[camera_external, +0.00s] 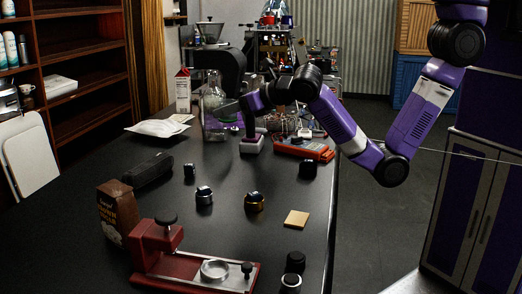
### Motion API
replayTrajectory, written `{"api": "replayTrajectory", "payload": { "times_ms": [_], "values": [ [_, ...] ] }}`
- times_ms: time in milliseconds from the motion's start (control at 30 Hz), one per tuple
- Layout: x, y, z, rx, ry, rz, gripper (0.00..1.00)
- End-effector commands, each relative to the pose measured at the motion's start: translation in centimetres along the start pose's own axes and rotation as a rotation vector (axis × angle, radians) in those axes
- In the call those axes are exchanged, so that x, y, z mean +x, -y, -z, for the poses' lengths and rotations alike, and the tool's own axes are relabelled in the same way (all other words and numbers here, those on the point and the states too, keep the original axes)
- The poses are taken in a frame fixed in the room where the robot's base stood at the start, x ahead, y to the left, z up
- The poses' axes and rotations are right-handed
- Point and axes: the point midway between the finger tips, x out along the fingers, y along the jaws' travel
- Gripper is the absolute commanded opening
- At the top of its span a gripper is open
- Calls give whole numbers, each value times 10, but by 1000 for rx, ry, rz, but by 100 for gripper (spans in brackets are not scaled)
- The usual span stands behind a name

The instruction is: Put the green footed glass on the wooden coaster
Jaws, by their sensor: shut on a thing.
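I cannot tell whether the glass touches the table. The square, light wooden coaster (297,219) lies flat and bare near the table's right edge, nearer the camera.
A red machine (190,264) is at the front.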

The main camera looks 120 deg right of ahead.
Motion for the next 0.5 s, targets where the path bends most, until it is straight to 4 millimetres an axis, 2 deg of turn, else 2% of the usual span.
{"api": "replayTrajectory", "payload": {
  "times_ms": [133,233,400,500],
  "values": [
    [-14,-37,15,-30,-7,-62,1],
    [-39,-72,28,-59,0,-127,1],
    [-102,-123,52,-107,16,-226,1],
    [-144,-139,65,-128,25,-267,1]
  ]
}}
